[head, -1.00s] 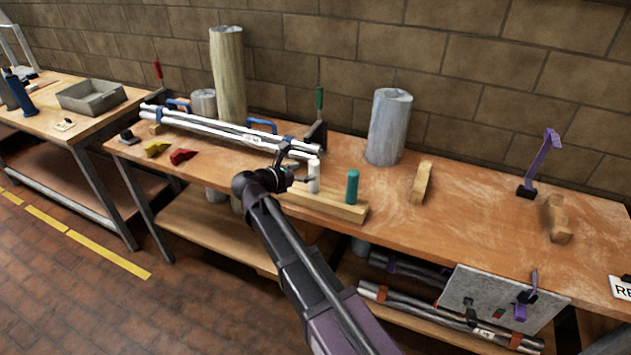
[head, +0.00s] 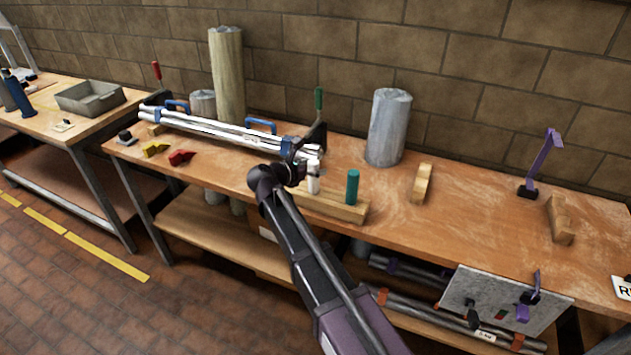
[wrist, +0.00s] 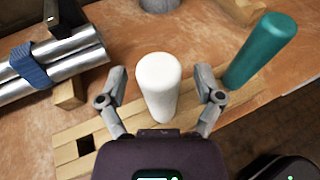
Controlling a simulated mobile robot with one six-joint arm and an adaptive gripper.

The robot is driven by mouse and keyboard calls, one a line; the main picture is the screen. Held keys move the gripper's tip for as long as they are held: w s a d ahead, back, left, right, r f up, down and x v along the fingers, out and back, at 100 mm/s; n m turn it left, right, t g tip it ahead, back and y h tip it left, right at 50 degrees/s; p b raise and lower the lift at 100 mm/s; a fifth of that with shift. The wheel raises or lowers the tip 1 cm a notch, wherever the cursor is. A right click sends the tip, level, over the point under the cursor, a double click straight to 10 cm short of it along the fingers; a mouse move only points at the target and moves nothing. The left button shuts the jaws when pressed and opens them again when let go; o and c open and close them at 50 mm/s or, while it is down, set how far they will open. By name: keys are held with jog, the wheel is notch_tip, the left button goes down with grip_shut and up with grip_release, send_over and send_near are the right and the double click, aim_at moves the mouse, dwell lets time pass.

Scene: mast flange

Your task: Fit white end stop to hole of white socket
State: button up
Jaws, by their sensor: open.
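The white end stop (wrist: 157,82) is a rounded white cylinder standing upright at the wooden rack (wrist: 215,115); it also shows in the head view (head: 313,182). My gripper (wrist: 160,78) is open, with one finger on each side of the end stop and visible gaps between. In the head view my gripper (head: 301,168) is at the rack's left part and partly hides it. A bundle of white and silver tubes (head: 215,128) lies behind. I cannot make out a white socket or its hole for certain.
A teal cylinder (wrist: 262,50) stands close to the right finger on the same rack. The tube bundle with its blue strap (wrist: 30,66) is close on the left. A grey cylinder (head: 389,128) stands behind. The bench (head: 460,215) is mostly clear to the right.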

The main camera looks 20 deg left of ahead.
dwell(0.3)
grip_shut()
jog(key=shift+r, duration=0.2)
notch_tip(320, 180, up, 10)
jog(key=p, duration=1)
jog(key=shift+f, duration=0.15)
dwell(0.8)
notch_tip(320, 180, up, 12)
jog(key=p, duration=1.2)
jog(key=shift+s+f, duration=0.1)
